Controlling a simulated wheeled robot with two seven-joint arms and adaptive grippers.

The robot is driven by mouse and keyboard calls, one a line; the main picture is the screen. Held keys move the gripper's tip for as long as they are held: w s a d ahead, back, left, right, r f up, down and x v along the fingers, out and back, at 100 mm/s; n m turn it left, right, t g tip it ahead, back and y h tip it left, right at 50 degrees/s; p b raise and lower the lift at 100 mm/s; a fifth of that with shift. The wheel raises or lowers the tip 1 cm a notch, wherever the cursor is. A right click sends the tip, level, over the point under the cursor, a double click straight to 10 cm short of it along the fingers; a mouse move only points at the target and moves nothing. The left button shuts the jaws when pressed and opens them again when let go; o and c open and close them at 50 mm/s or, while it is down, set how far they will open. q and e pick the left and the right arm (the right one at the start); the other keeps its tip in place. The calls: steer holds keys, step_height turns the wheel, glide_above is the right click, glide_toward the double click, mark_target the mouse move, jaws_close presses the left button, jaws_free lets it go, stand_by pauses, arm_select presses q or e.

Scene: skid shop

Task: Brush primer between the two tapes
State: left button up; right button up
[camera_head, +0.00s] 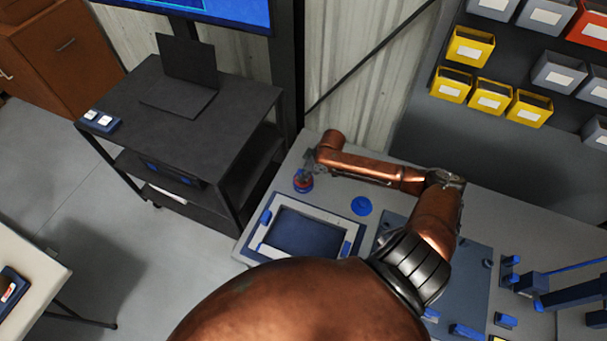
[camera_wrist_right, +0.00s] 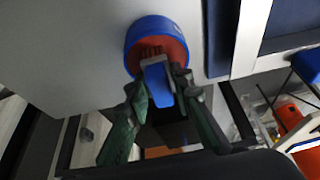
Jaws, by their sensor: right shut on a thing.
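My right gripper (camera_head: 307,165) is at the left end of the workbench, over a blue pot (camera_head: 303,184) with red-brown contents. In the right wrist view, the right gripper (camera_wrist_right: 168,88) is shut on a brush with a blue handle (camera_wrist_right: 159,86). The bristles (camera_wrist_right: 150,51) are over or in the open blue pot (camera_wrist_right: 133,36); the depth is unclear. A dark blue panel (camera_head: 305,232) with pale strips along its edges lies nearby; I cannot tell which strips are the tapes. My left gripper is not in view.
A blue disc (camera_head: 361,205) lies right of the pot. Blue blocks (camera_head: 265,217) sit by the panel. A grey plate (camera_head: 470,275) and blue fixtures (camera_head: 570,290) are further right. A black cart (camera_head: 210,95) with a laptop stands left of the bench.

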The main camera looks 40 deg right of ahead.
mark_target(298, 171)
steer(key=shift+s+f+p, duration=0.15)
steer(key=shift+s+p, duration=0.05)
steer(key=shift+p, duration=0.3)
stand_by(1.8)
steer(key=r+p, duration=0.7)
steer(key=p, duration=0.1)
steer(key=shift+w+r, duration=0.15)
steer(key=shift+w, duration=0.05)
stand_by(0.5)
stand_by(0.4)
steer(key=shift+w+a, duration=0.1)
steer(key=shift+a, duration=0.2)
steer(key=a+r+m+b, duration=0.1)
steer(key=a+r+b, duration=0.3)
steer(key=a, duration=0.3)
steer(key=a+r+m+h+b, duration=0.1)
steer(key=a+r+m+b, duration=0.1)
steer(key=a+r+b, duration=0.2)
steer(key=a+r+m+h+b, duration=0.1)
steer(key=a+r+b, duration=0.3)
steer(key=a, duration=0.7)
steer(key=shift+s+m+b, duration=0.35)
steer(key=shift+m+b, duration=0.35)
steer(key=shift+b, duration=0.65)
